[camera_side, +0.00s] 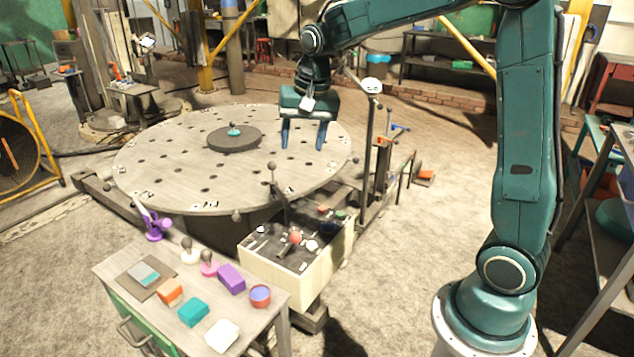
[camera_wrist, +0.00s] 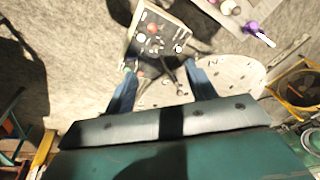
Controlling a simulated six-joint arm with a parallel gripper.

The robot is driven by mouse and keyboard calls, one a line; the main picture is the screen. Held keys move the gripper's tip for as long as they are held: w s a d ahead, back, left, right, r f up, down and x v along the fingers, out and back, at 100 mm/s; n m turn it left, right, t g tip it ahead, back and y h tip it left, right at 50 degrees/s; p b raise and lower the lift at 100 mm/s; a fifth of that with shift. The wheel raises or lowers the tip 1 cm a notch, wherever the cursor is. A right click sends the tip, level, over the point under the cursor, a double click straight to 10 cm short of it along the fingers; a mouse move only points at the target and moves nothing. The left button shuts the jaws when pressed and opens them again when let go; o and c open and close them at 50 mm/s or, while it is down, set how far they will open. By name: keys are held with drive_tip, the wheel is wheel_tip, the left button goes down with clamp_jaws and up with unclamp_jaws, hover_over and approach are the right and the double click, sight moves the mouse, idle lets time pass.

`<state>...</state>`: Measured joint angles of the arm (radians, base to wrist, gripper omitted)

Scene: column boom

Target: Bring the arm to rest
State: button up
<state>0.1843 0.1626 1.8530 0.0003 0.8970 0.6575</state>
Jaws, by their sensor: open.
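My gripper (camera_side: 302,136) is open and empty, with its two blue fingers spread apart and pointing down. In the side view it appears in front of the right part of the round perforated table (camera_side: 165,165), above its surface. In the wrist view the two fingers of my gripper (camera_wrist: 160,88) frame part of the table (camera_wrist: 240,75) and a lever. My arm reaches in from the right, bent high at the elbow. Nothing is between the fingers.
A control box (camera_side: 325,262) with knobs and levers stands at the table's near edge; it also shows in the wrist view (camera_wrist: 181,18). A side bench (camera_side: 118,262) holds several coloured blocks, a red cup (camera_side: 260,296) and a purple clamp-like item (camera_side: 154,228). A dark disc (camera_side: 215,141) lies on the round table.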

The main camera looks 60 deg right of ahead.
drive_tip(key=s+a+r+n+t, duration=0.1)
drive_tip(key=s+a+n, duration=0.1)
drive_tip(key=s, duration=0.6)
drive_tip(key=s+a+r+n+t, duration=0.1)
drive_tip(key=s+a+n, duration=0.2)
drive_tip(key=s, duration=0.5)
drive_tip(key=s+a+r+n+t, duration=0.1)
drive_tip(key=s+a+n, duration=0.2)
drive_tip(key=s, duration=0.5)
drive_tip(key=shift+s+n, duration=0.15)
drive_tip(key=shift+n, duration=0.65)
drive_tip(key=shift+c, duration=0.3)
